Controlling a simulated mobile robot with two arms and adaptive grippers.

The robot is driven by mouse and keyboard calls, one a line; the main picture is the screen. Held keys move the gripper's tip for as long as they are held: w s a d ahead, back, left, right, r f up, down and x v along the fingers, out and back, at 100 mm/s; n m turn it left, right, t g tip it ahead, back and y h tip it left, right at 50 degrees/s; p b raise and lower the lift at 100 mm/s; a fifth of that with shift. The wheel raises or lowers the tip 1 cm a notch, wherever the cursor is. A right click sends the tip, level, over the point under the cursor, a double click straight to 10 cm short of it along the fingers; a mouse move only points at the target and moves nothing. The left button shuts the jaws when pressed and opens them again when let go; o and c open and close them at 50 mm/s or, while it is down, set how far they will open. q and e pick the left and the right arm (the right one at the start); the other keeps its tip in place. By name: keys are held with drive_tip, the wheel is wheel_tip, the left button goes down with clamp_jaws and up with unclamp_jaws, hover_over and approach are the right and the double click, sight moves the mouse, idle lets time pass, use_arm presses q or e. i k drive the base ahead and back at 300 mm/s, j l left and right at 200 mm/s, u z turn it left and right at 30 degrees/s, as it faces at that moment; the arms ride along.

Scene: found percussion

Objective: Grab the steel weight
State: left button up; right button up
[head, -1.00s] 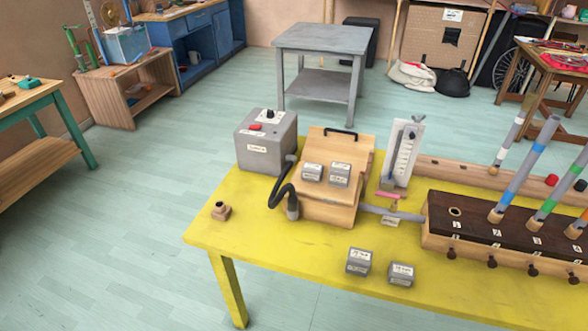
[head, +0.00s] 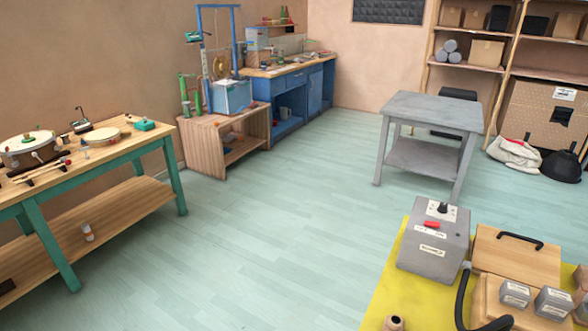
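Two small grey steel weights with white labels sit side by side on the wooden box (head: 515,258) at the lower right of the head view. One is the left weight (head: 514,293), the other the right weight (head: 553,303). Their labels are too small to read. The box stands on the yellow table (head: 385,285), cut off by the picture's edges. Neither of my grippers shows.
A grey control box (head: 434,240) with a red switch and a black hose (head: 462,295) stand beside the wooden box. A grey side table (head: 430,115) is behind. A green-legged bench (head: 110,150) with drums is at left. The floor between is clear.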

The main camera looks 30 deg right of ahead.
sight(514, 294)
drive_tip(key=i+j+u, duration=0.2)
drive_tip(key=i, duration=0.2)
drive_tip(key=i+j+u, duration=0.2)
drive_tip(key=i, duration=0.25)
drive_tip(key=i+z, duration=1)
drive_tip(key=i+l+z, duration=0.15)
drive_tip(key=z, duration=0.3)
drive_tip(key=i+z, duration=0.65)
drive_tip(key=z, duration=0.25)
drive_tip(key=i+j+z, duration=0.1)
drive_tip(key=i+z, duration=0.15)
drive_tip(key=z, duration=0.2)
drive_tip(key=i+j+z, duration=0.2)
drive_tip(key=z, duration=0.2)
drive_tip(key=i+j+z, duration=0.2)
drive_tip(key=z, duration=0.25)
